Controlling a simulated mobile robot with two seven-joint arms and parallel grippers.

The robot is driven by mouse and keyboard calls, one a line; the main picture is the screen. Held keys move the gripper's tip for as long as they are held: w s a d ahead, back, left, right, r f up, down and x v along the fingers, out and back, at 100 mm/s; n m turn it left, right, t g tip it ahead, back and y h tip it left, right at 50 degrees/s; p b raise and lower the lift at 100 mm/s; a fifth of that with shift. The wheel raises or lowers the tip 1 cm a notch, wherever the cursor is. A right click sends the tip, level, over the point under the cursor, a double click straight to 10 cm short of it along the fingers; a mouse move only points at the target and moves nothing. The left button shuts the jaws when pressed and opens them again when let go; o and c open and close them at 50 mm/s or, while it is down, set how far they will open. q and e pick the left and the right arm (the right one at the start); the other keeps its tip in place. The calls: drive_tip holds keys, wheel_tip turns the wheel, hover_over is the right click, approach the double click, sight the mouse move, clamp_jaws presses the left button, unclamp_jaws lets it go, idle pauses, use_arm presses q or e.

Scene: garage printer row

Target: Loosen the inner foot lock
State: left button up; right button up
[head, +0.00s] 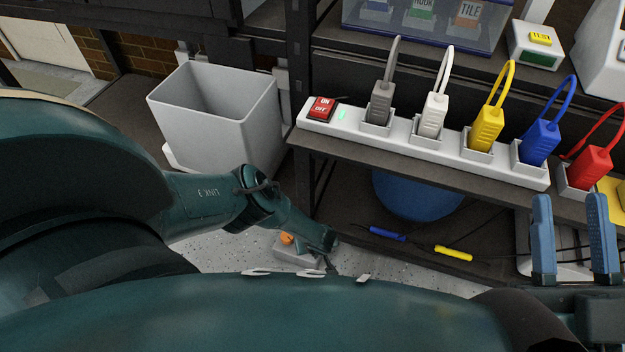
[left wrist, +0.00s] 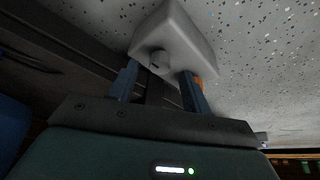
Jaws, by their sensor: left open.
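A grey foot block (head: 296,252) with an orange part (head: 287,238) is low near the floor in the head view, partly hidden by my left arm. In the left wrist view the pale grey foot block (left wrist: 180,32) has a round grey knob (left wrist: 159,60) on its near face. My left gripper (left wrist: 159,70) is open, its blue fingers on either side of the knob; I cannot tell whether they touch it. An orange bit shows behind the right finger. My right gripper (head: 572,225) is open and empty at the right, fingers upward.
A grey bin (head: 215,115) stands left of the shelf. A white power strip (head: 400,140) with several coloured plugs lies along the shelf. Below are a blue rounded object (head: 415,195), a blue tool (head: 387,234), a yellow tool (head: 453,252) and dark cables.

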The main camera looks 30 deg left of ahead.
use_arm(q)
drive_tip(key=shift+b+x, duration=0.55)
drive_tip(key=shift+x, duration=0.4)
drive_tip(key=shift+w+f, duration=0.1)
drive_tip(key=shift+f, duration=0.05)
use_arm(e)
drive_tip(key=shift+s+d+r+n+y, duration=0.1)
drive_tip(key=shift+s+r+n+y, duration=0.05)
drive_tip(key=shift+r+n+y, duration=1.4)
use_arm(q)
drive_tip(key=shift+c, duration=0.6)
use_arm(e)
drive_tip(key=shift+f, duration=0.1)
